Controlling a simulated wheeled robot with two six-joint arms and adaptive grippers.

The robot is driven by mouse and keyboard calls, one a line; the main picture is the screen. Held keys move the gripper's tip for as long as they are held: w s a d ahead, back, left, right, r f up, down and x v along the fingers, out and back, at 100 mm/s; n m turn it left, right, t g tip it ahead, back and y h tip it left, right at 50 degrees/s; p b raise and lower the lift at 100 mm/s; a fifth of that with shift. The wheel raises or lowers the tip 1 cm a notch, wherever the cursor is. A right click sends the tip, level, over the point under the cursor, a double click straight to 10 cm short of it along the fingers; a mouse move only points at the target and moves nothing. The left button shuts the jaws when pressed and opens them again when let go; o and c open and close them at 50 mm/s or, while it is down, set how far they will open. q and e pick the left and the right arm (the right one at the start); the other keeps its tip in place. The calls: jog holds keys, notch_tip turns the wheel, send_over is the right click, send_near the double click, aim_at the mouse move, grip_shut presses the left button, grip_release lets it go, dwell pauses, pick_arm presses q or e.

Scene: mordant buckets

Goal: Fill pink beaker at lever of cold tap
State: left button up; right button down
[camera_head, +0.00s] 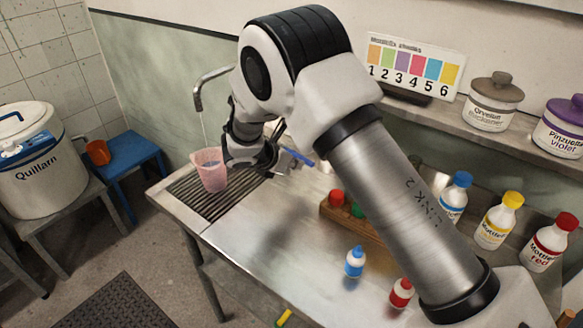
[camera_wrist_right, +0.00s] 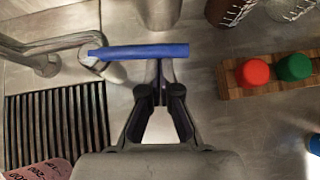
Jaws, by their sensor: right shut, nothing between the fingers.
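The pink beaker (camera_head: 210,172) stands upright on the slatted drain grate, under the tap spout (camera_head: 198,98). A thin stream falls from the spout into it, and liquid shows inside. In the right wrist view only part of the beaker (camera_wrist_right: 42,169) shows at the lower left. The blue tap lever (camera_head: 298,157) lies just beyond my right gripper (camera_head: 272,160). In the right wrist view the lever (camera_wrist_right: 140,51) crosses in front of my shut, empty fingertips (camera_wrist_right: 160,68); I cannot tell whether they touch it. My left gripper is out of view.
A wooden rack (camera_wrist_right: 270,78) with red and green caps stands right of the lever. Several bottles stand on the steel counter (camera_head: 265,235). The drain grate (camera_head: 215,200) lies at its left end. A white Quillan bucket (camera_head: 42,165) stands far left.

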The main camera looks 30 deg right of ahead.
jog(key=shift+a, duration=0.15)
jog(key=shift+w+d+r+b, duration=0.15)
jog(key=shift+d+b, duration=0.15)
jog(key=shift+d, duration=0.55)
